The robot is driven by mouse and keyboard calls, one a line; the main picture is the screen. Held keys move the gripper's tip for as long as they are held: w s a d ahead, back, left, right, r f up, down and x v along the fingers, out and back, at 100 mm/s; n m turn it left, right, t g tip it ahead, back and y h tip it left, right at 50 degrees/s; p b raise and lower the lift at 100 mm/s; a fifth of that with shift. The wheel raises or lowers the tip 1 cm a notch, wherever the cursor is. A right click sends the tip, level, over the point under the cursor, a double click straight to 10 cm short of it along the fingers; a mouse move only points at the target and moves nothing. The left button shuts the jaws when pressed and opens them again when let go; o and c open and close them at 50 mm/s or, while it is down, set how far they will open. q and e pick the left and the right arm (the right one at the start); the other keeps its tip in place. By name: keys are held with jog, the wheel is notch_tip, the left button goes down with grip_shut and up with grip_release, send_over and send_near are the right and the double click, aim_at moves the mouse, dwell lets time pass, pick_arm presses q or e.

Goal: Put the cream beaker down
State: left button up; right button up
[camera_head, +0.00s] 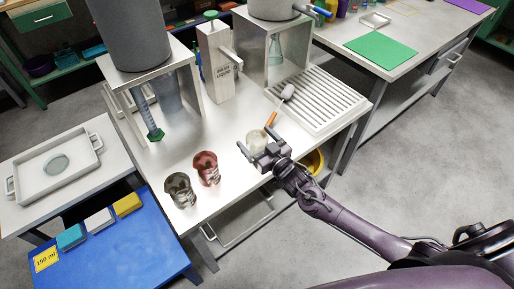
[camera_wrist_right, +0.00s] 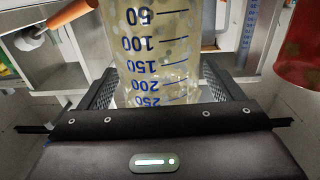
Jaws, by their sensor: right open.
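The cream beaker (camera_head: 257,138) appears to stand upright on the white table (camera_head: 225,125), near its front edge. In the right wrist view the beaker (camera_wrist_right: 155,45) fills the middle, with blue volume marks that read upside down. My right gripper (camera_head: 259,146) is open, with one finger on each side of the beaker. Whether the fingers touch the glass I cannot tell. My left gripper is not in view.
A red beaker (camera_head: 206,167) and a dark beaker (camera_head: 181,189) stand to the left. An orange-handled tool (camera_head: 271,119) is just behind the cream beaker. A ribbed white rack (camera_head: 325,100) lies at the right. A blue table (camera_head: 110,245) stands at front left.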

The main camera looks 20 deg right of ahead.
jog(key=c, duration=1.2)
jog(key=shift+o, duration=0.2)
jog(key=shift+r, duration=0.1)
notch_tip(320, 180, up, 20)
jog(key=s+f+m+h, duration=0.1)
jog(key=s+f+h, duration=0.1)
jog(key=s, duration=0.8)
jog(key=s+d+f+m+h, duration=0.1)
jog(key=s+f+m+h, duration=0.1)
jog(key=s, duration=0.9)
jog(key=shift+d+f+m+t+h, duration=0.3)
jog(key=shift+f+t+h, duration=0.1)
jog(key=shift+f+h, duration=0.5)
